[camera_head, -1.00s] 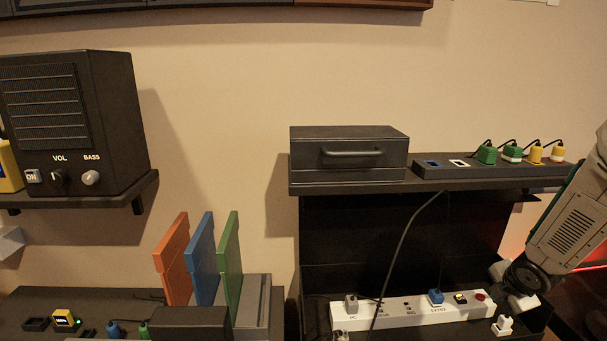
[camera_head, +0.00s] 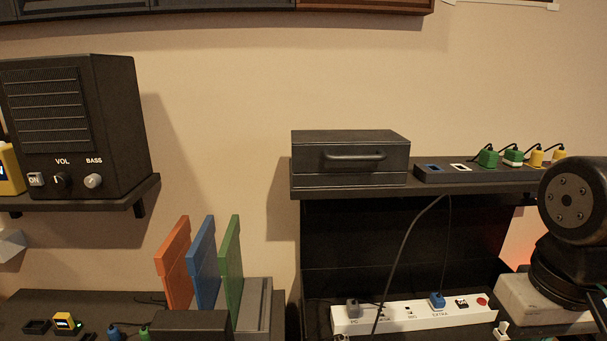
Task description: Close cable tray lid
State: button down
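A white power strip (camera_head: 412,316) lies in the open recess under the right shelf, with plugs and a red button on it. A dark upright panel (camera_head: 400,240) stands behind the strip; I cannot tell whether it is the cable tray lid. A black cable (camera_head: 401,245) hangs in front of this panel and crosses the strip. My arm is at the right edge, with a round dark joint in front of the shelf's right end. My gripper is not in view. The arm hides what lies behind it at the right.
A dark box with a handle (camera_head: 350,158) and a socket bar (camera_head: 470,171) with green and yellow plugs sit on the right shelf (camera_head: 400,187). A black speaker (camera_head: 75,125) stands on the left shelf. Orange, blue and green upright panels (camera_head: 203,262) stand lower left.

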aim_at(358, 233)
jog(key=k, duration=1)
jog(key=z, duration=0.7)
jog(key=i, duration=1.05)
jog(key=u, duration=0.9)
